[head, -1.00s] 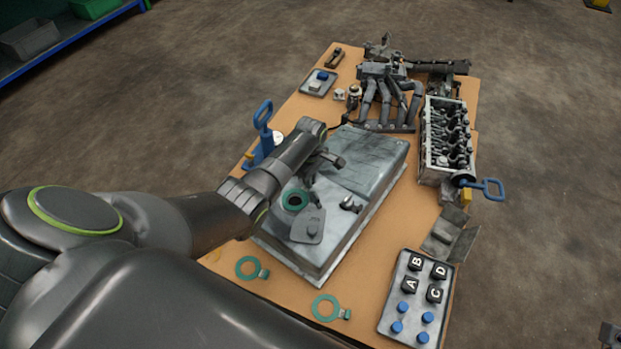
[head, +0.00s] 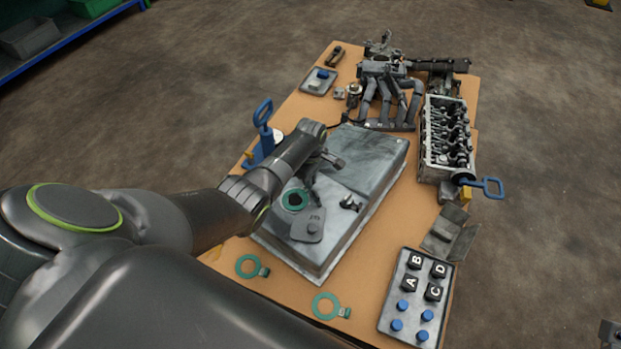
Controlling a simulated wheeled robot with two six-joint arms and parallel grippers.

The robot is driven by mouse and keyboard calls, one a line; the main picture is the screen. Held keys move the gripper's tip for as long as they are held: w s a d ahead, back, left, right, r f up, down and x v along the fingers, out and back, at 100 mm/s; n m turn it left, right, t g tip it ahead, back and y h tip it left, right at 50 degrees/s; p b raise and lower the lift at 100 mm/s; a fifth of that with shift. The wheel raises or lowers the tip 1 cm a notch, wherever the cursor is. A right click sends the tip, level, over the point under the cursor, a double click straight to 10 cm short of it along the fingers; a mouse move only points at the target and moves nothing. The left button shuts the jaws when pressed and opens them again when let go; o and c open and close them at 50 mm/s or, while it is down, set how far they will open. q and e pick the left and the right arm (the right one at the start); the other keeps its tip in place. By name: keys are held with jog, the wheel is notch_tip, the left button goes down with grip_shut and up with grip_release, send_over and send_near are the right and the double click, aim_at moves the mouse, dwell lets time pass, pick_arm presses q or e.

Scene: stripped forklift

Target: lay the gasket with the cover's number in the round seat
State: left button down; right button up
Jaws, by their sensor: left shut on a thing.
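My left gripper (head: 314,176) is over the grey metal housing (head: 362,162), shut on a green ring gasket (head: 287,207). The ring lies over a dark round opening; I cannot tell whether it touches the seat. The gasket's tab is hidden at the fingers. A grey cover plate (head: 304,233) with a knob lies just below the ring in the picture; it bears small dark marks too small to read surely. Two more green gaskets with tabs, a left one (head: 240,268) and a right one (head: 318,306), lie on the tabletop. My right gripper is not in view.
A tray (head: 386,325) with lettered black blocks and blue pegs stands at the front right. A cylinder head (head: 432,160) and a manifold (head: 385,105) stand at the back. A blue-handled tool (head: 264,140) stands beside my left wrist. A small dark fitting (head: 351,203) sits on the housing.

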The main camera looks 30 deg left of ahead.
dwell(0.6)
pick_arm(q)
jog(key=c, duration=1.5)
grip_release()
jog(key=shift+o, duration=0.2)
jog(key=shift+f, duration=0.1)
